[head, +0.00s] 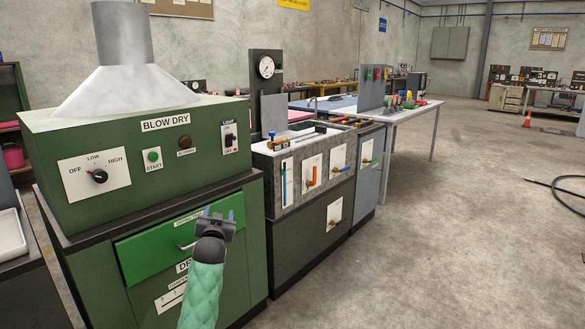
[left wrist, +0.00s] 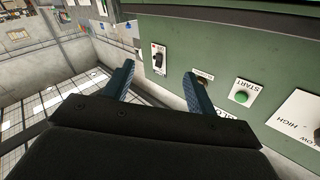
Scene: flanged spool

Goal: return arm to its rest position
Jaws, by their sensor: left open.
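My left gripper (head: 216,216) is in front of the green dryer cabinet (head: 60,140), near its green drawer (head: 155,244) with a metal handle. It is open, with its two fingers apart and nothing between them. In the left wrist view the open fingers (left wrist: 157,88) point toward the cabinet's control panel. That panel shows a light switch (left wrist: 159,58), a small amber-brown lamp and a green start button (left wrist: 242,97). My left arm comes up from the bottom of the head view in a green sleeve. My right gripper is not in view.
A metal hood (head: 125,60) stands on the cabinet. A grey unit with valves (head: 310,175) and a gauge (head: 265,67) stands to its right. A white table (head: 420,110) is farther back. The concrete floor (head: 440,240) at right is clear except for a black hose (head: 570,190) and an orange cone.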

